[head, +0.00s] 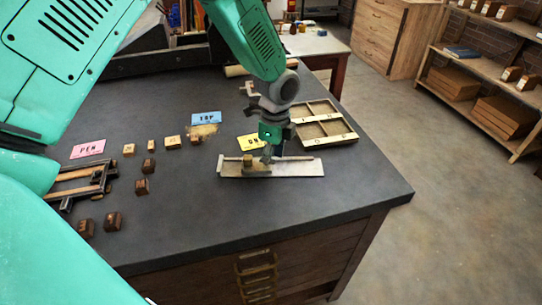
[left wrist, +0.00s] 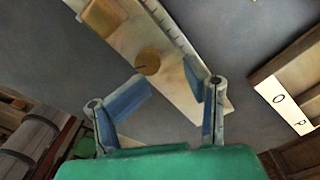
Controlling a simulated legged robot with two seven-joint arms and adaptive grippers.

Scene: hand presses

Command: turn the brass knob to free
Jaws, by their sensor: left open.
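The brass knob (left wrist: 147,61) is a round disc with a dark line on its face, seen in the left wrist view. It sits on a pale metal bar (left wrist: 182,93) with ruler marks along one edge, near a square brass block (left wrist: 103,17). In the head view the bar (head: 300,170) lies on the dark worktop, with the brass block (head: 248,161) near its left end; the knob is hard to make out there. My left gripper (head: 267,157) is over the bar. In the left wrist view its fingers (left wrist: 166,88) are apart and empty, with the knob just beyond them.
A divided wooden tray (head: 323,139) stands right of the bar. Pink (head: 88,149), blue (head: 206,118) and yellow (head: 251,141) cards and several small wooden blocks lie to the left and behind. The worktop is clear in front of the bar.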

